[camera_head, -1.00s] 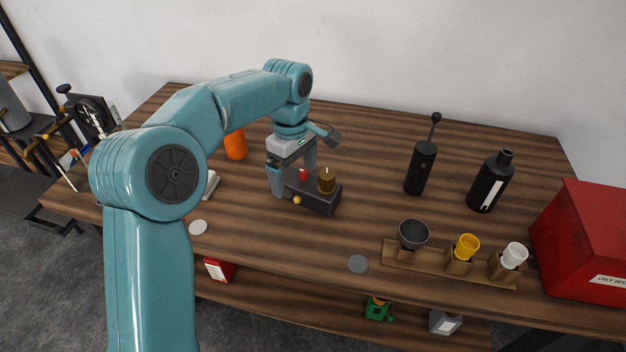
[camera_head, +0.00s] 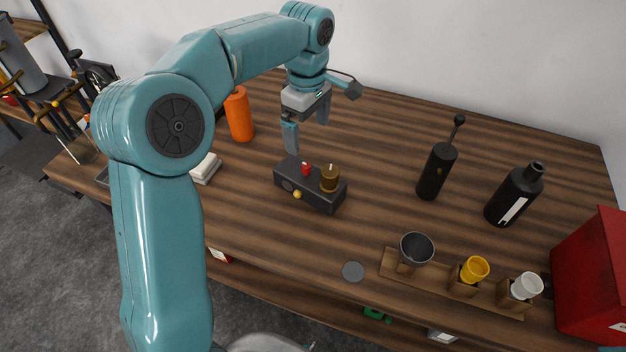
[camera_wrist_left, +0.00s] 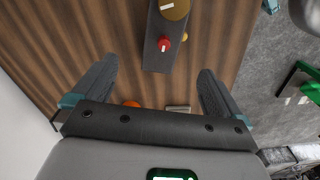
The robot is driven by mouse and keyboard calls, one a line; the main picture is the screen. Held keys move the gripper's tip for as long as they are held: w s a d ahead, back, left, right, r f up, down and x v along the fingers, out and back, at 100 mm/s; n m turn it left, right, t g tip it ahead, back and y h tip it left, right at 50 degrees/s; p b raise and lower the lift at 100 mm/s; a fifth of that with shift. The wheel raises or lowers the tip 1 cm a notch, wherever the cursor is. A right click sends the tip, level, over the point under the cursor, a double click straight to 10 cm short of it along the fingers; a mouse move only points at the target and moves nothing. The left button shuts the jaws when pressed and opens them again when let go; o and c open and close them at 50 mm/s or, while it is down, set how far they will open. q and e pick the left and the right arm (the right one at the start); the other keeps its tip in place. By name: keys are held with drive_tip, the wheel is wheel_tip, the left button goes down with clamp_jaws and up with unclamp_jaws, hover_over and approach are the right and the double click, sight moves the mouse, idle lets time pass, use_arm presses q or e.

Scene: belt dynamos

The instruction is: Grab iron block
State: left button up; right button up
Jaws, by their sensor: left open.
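A dark rectangular block (camera_head: 322,202) lies on the wooden table. It carries a red knob, a brass cylinder and a small yellow knob, and is the only block-like thing I see that may be the iron block. My left gripper (camera_head: 307,137) is open and empty, above and just behind the block in the head view. In the left wrist view, the block (camera_wrist_left: 153,50) shows beyond and between the open fingers of the gripper (camera_wrist_left: 158,68), with the red knob facing the camera. My right gripper is not in view.
An orange cylinder (camera_head: 240,117) and a pale stack (camera_head: 205,168) stand left of the block. A black pump bottle (camera_head: 436,172), another black bottle (camera_head: 514,196), a wooden rack (camera_head: 435,276) with cups and a red box (camera_head: 596,285) are to the right. Table around the block is clear.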

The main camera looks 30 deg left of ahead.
use_arm(q)
hover_over(311, 177)
drive_tip(key=a, duration=0.1)
wheel_tip(311, 177, down, 8)
drive_tip(key=shift+w+a+f, duration=0.1)
drive_tip(key=shift+w+f, duration=0.05)
drive_tip(key=shift+f, duration=0.05)
drive_tip(key=f, duration=0.2)
drive_tip(key=d+f+p, duration=0.1)
drive_tip(key=f, duration=0.1)
drive_tip(key=shift+f, duration=0.25)
drive_tip(key=shift+a+f, duration=0.1)
drive_tip(key=shift+f, duration=0.1)
drive_tip(key=shift+s+r, duration=0.1)
drive_tip(key=shift+s, duration=0.1)
drive_tip(key=c, duration=0.4)
clamp_jaws()
drive_tip(key=shift+w, duration=0.15)
